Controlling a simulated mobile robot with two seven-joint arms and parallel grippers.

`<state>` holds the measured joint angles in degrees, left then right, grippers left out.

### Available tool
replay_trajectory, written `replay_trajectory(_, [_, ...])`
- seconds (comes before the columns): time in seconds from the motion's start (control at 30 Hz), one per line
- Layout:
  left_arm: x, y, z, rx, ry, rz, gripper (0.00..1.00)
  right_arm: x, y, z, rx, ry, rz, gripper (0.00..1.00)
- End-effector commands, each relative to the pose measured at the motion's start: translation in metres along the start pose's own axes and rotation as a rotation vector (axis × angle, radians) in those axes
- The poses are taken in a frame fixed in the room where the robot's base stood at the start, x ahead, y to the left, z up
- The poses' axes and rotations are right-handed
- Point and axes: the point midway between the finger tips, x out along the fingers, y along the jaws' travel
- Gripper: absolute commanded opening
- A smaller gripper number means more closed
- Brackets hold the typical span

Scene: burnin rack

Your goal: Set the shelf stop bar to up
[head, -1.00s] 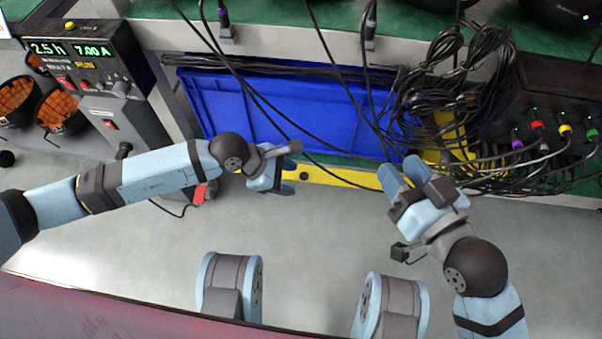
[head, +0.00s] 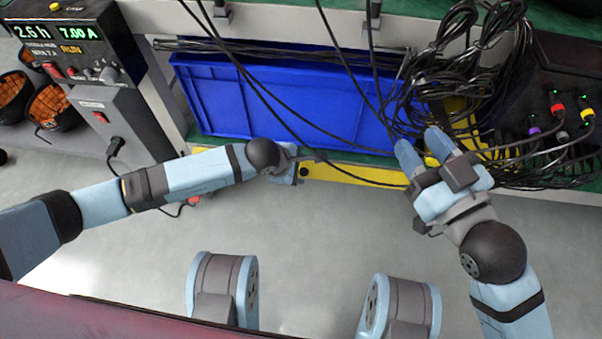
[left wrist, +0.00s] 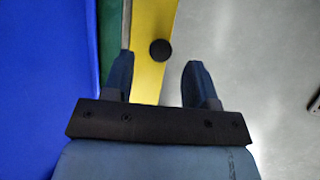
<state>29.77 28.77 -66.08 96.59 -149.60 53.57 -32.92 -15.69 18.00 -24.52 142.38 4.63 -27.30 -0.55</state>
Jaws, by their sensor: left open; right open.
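The yellow shelf stop bar (head: 350,176) runs along the front edge of the lower shelf, below the blue bin, in the head view. In the left wrist view the yellow bar (left wrist: 150,70) has a round black knob (left wrist: 160,50) that lies just beyond and between my left fingertips. In the head view my left gripper (head: 296,172) is at the bar's left part. My right gripper (head: 420,152) is open near the bar's right part, by the cables; it partly hides the bar.
A blue bin (head: 290,100) sits on the green shelf behind the bar. Black cables (head: 440,90) hang in front of it and bunch at the right. A control box (head: 70,45) with displays stands at the left. The grey floor (head: 300,230) in front is clear.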

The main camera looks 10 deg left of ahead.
Motion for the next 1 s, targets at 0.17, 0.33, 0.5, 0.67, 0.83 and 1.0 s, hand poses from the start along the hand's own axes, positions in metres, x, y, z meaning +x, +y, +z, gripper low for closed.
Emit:
replay_trajectory(0.17, [0.02, 0.0, -0.001, -0.001, 0.0, 0.0, 0.53, 0.002, 0.005, -0.003, -0.065, 0.043, 0.002, 0.43])
replay_trajectory(0.33, [0.024, 0.0, 0.0, -0.001, 0.0, 0.0, 0.53, 0.002, 0.007, -0.008, -0.089, 0.057, 0.0, 0.43])
replay_trajectory(0.5, [0.024, 0.001, 0.0, -0.001, 0.0, 0.0, 0.53, 0.001, 0.007, -0.009, -0.089, 0.057, 0.0, 0.43])
replay_trajectory(0.67, [0.024, 0.0, 0.0, -0.001, 0.0, 0.0, 0.23, 0.002, 0.006, -0.007, -0.084, 0.052, 0.001, 0.43])
replay_trajectory(0.83, [0.023, 0.001, 0.0, -0.001, 0.0, 0.001, 0.03, 0.003, 0.006, -0.004, -0.079, 0.045, 0.003, 0.43])
replay_trajectory(1.0, [0.023, 0.002, 0.001, -0.007, 0.0, -0.012, 0.03, 0.003, 0.006, -0.003, -0.068, 0.038, 0.004, 0.43])
